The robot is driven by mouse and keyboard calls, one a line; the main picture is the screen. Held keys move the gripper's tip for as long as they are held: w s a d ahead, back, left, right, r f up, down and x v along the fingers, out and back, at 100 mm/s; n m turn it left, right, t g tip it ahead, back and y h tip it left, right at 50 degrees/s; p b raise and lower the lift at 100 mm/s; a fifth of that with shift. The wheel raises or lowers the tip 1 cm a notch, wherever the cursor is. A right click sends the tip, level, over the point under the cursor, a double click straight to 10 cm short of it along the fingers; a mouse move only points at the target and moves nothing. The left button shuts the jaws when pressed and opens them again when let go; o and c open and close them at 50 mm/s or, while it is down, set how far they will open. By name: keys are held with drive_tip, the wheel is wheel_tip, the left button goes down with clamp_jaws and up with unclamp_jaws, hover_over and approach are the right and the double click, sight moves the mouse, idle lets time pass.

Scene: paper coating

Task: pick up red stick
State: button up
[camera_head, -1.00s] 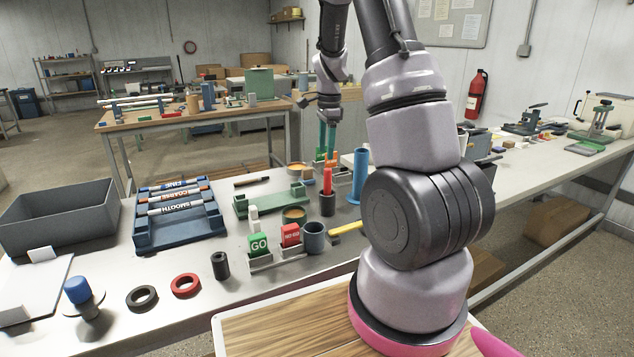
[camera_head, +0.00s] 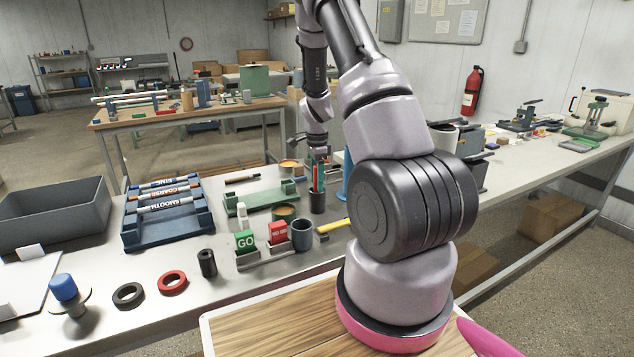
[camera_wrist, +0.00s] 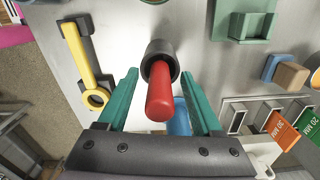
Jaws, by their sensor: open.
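The red stick (camera_wrist: 159,96) stands in a dark round cup (camera_wrist: 158,53) and points up toward the camera in the wrist view. My gripper (camera_wrist: 160,85) is open, with one green finger on each side of the stick. Gaps show between the stick and both fingers. In the head view my gripper (camera_head: 318,168) points down over the dark cup (camera_head: 317,202), and its fingers mostly hide the stick.
A blue-grey cup (camera_head: 302,235) and the GO (camera_head: 245,241) and red (camera_head: 277,233) blocks stand close in front. A yellow-handled tool (camera_wrist: 76,52) lies beside the cup. A green fixture (camera_head: 262,197) is left of it.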

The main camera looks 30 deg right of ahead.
drive_tip(key=shift+f, duration=0.45)
drive_tip(key=shift+c, duration=0.4)
clamp_jaws()
